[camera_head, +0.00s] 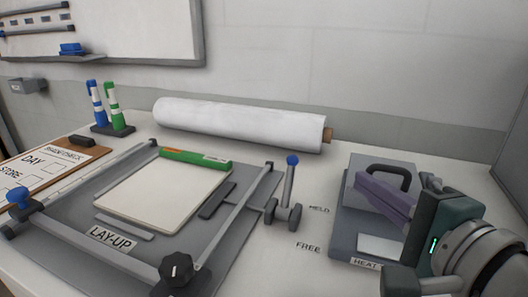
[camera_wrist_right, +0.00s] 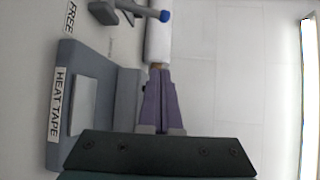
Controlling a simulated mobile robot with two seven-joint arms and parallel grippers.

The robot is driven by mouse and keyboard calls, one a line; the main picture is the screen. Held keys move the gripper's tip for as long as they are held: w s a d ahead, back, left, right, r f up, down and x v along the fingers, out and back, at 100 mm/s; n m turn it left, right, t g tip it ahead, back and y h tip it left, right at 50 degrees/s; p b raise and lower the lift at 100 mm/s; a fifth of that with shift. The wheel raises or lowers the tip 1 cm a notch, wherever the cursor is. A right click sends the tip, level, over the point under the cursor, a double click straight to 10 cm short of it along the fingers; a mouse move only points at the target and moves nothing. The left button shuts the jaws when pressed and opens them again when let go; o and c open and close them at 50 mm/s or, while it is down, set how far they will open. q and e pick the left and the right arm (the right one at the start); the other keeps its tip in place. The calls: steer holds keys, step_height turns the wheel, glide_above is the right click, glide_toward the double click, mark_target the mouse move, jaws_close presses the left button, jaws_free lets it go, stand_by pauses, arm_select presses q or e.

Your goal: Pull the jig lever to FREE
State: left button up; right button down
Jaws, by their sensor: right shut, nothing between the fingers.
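The jig lever (camera_head: 288,183) is a grey rod with a blue knob (camera_head: 292,160) on top. It stands roughly upright from a dark pivot base at the right edge of the lay-up jig (camera_head: 220,258). The word HELD (camera_head: 319,209) is printed to its right, and FREE (camera_head: 308,246) nearer to me. In the right wrist view, the lever (camera_wrist_right: 140,11) lies beyond my fingertips, near the upper edge. My right gripper (camera_head: 362,186) has purple fingers, shut and empty, to the right of the lever and apart from it. My left gripper is not in view.
The grey heat tape unit (camera_head: 343,226) with a dark handle stands under and behind my right gripper. A white roll (camera_head: 240,123) lies along the wall. A pad with a green edge (camera_head: 160,198) lies on the jig. The table between lever and heat tape unit is clear.

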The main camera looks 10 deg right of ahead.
mark_target(288, 186)
steer(key=shift+w+a, duration=0.15)
steer(key=w, duration=0.3)
steer(key=w+f+b, duration=0.1)
steer(key=w, duration=0.5)
steer(key=shift+a+f+b, duration=0.25)
steer(key=shift+f+b, duration=0.05)
steer(key=a, duration=0.1)
steer(key=a+p, duration=0.1)
steer(key=shift+s+a+r, duration=0.15)
steer(key=shift+a+r, duration=0.2)
steer(key=shift+a, duration=0.05)
steer(key=shift+s+a+p, duration=0.2)
steer(key=shift+a+p, duration=0.15)
steer(key=shift+a, duration=0.15)
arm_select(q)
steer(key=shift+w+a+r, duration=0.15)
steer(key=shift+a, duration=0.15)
